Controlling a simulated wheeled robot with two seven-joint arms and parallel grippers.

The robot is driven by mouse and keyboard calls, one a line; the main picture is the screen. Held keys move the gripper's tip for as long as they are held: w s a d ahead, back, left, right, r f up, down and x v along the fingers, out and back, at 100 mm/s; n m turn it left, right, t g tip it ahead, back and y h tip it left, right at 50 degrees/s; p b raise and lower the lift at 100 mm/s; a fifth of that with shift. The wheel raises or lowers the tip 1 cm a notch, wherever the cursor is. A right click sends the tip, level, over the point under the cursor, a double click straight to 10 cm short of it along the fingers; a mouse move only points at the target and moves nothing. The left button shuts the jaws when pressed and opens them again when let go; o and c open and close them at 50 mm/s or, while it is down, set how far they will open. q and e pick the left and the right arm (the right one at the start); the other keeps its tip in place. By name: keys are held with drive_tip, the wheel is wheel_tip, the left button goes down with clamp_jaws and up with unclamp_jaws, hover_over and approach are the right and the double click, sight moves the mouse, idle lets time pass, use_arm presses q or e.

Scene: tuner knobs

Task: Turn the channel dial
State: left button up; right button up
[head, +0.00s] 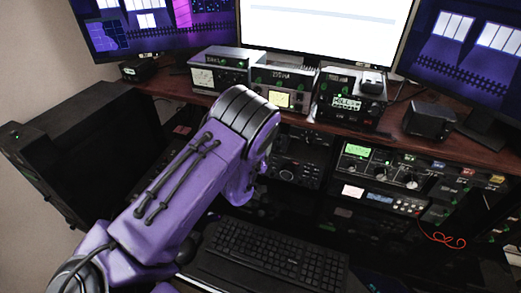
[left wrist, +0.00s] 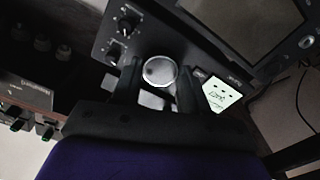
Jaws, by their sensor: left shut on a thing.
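The channel dial (left wrist: 159,71) is a round silver-faced knob on a dark radio panel (left wrist: 99,49). In the left wrist view my left gripper (left wrist: 157,80) has one finger on each side of the dial and is shut on it. In the head view my purple left arm reaches from the lower left toward the rack under the desk shelf. There the arm hides the left gripper and the dial. My right gripper is in neither view.
A keyboard (head: 265,254) lies below my arm. Radios (head: 220,70) stand on the wooden shelf (head: 400,132) under several monitors. A red cable (head: 441,239) hangs at right.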

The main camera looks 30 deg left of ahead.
use_arm(q)
drive_tip(key=shift+f+m+b, duration=0.1)
drive_tip(key=shift+m+b, duration=0.75)
drive_tip(key=shift+m, duration=1.05)
drive_tip(key=o, duration=1.1)
drive_tip(key=shift+c, duration=0.2)
drive_tip(key=b+v, duration=0.3)
drive_tip(key=v, duration=0.7)
drive_tip(key=shift+s, duration=0.2)
drive_tip(key=shift+d, duration=0.15)
